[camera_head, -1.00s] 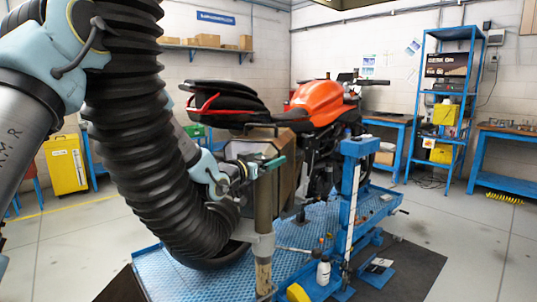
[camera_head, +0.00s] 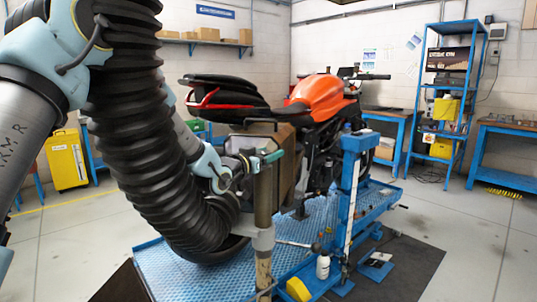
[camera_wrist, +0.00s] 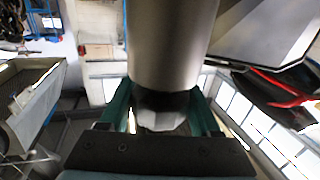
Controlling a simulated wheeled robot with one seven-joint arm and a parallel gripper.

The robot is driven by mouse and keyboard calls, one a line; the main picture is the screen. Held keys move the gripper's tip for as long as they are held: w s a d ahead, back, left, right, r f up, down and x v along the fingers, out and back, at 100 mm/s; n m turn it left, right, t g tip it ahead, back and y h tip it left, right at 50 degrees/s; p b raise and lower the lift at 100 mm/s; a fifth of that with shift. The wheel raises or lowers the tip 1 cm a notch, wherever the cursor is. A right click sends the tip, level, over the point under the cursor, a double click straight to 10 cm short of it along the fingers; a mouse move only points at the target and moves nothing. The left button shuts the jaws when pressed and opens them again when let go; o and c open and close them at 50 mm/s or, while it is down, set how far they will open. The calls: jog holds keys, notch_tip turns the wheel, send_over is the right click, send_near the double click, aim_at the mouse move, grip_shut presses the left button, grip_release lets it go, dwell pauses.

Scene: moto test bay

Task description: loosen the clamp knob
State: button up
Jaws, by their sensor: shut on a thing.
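My gripper (camera_head: 270,157) is at the top of an upright brown post (camera_head: 264,200), in front of the motorcycle's tail. In the wrist view its green fingers (camera_wrist: 162,108) stand on either side of a faceted, pale and dark piece (camera_wrist: 162,118), which looks like the clamp knob. A thick grey cylinder (camera_wrist: 170,45) reaches up from that piece and fills the middle of the view. The fingers are closed on the piece. In the head view the knob cannot be told apart from the fingers. A pale grey collar (camera_head: 262,238) sits lower on the post.
The orange motorcycle (camera_head: 320,95) stands on a blue lift platform (camera_head: 180,270) behind the post. A black ribbed hose (camera_head: 150,150) hangs close on the left. A blue column (camera_head: 352,190) and a white bottle (camera_head: 323,267) are to the right. Open floor lies at far right.

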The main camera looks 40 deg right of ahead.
jog(key=shift+c, duration=1.4)
